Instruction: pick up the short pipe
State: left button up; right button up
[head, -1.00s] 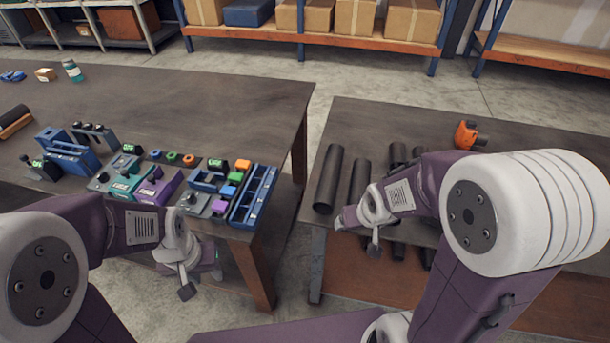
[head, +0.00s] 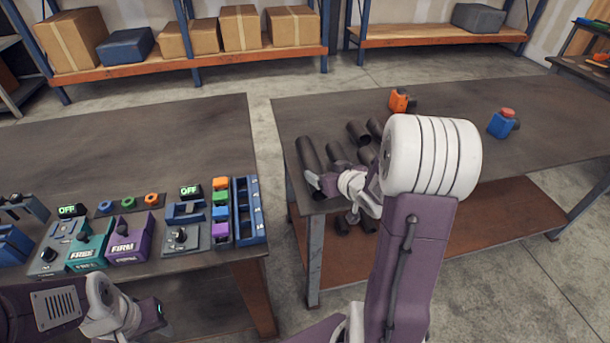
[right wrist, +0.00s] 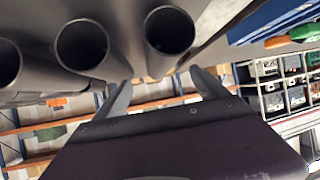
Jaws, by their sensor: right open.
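Several dark pipes lie side by side on the right table in the head view. The leftmost pipe (head: 307,153) is long; pipes to its right (head: 358,132) look shorter, and my arm partly hides them. I cannot tell for sure which is the short pipe. My right gripper (head: 314,184) is at the near end of the leftmost pipe. In the right wrist view its fingers (right wrist: 163,90) are spread and empty, with an open pipe end (right wrist: 168,31) just above the gap and another (right wrist: 82,43) to the left. My left gripper (head: 157,312) hangs low near the left table; its jaws are unclear.
The left table (head: 130,140) carries control boxes and a blue tray (head: 249,210). An orange fitting (head: 399,101) and a blue valve with a red top (head: 503,122) stand farther back on the right table (head: 540,100). A floor gap separates the tables.

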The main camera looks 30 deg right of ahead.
aim_at(316, 165)
jog(key=shift+s+a+r, duration=0.1)
jog(key=shift+a, duration=0.15)
jog(key=w+f, duration=0.1)
jog(key=w+d, duration=0.1)
jog(key=shift+w+f+b, duration=0.3)
jog(key=shift+w+f, duration=0.2)
jog(key=shift+w, duration=0.25)
jog(key=shift+w+a+f, duration=0.15)
jog(key=shift+w+a, duration=0.15)
jog(key=shift+w, duration=0.15)
jog(key=x, duration=0.4)
jog(key=shift+w+d, duration=0.15)
jog(key=shift+w, duration=0.1)
jog(key=shift+s, duration=0.15)
jog(key=shift+c, duration=0.3)
grip_shut()
